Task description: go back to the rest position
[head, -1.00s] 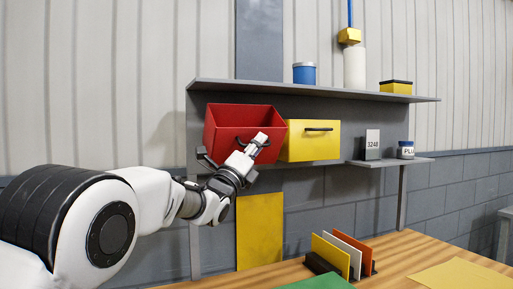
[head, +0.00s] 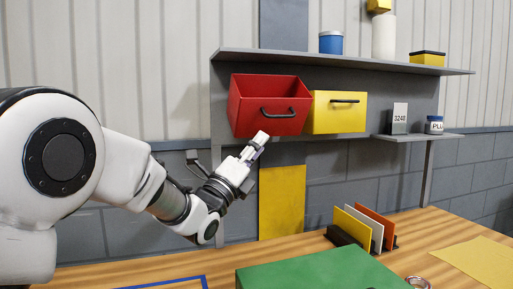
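My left gripper (head: 258,146) is in front of the wall rack, just below the red bin (head: 262,105) and its dark handle (head: 277,113). The fingers are apart from the handle and I see nothing between them. They are seen at an angle, so how far they are open is unclear. The red bin hangs under the upper shelf with its open top showing and sticks out further than the yellow bin (head: 334,113) beside it. My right gripper is not in view.
The grey upper shelf (head: 340,62) holds a blue can (head: 331,42) and other containers. A small lower shelf (head: 418,137) is at the right. Below, the wooden table (head: 420,225) carries a green box (head: 320,270) and upright coloured plates (head: 363,228). Air between arm and table is free.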

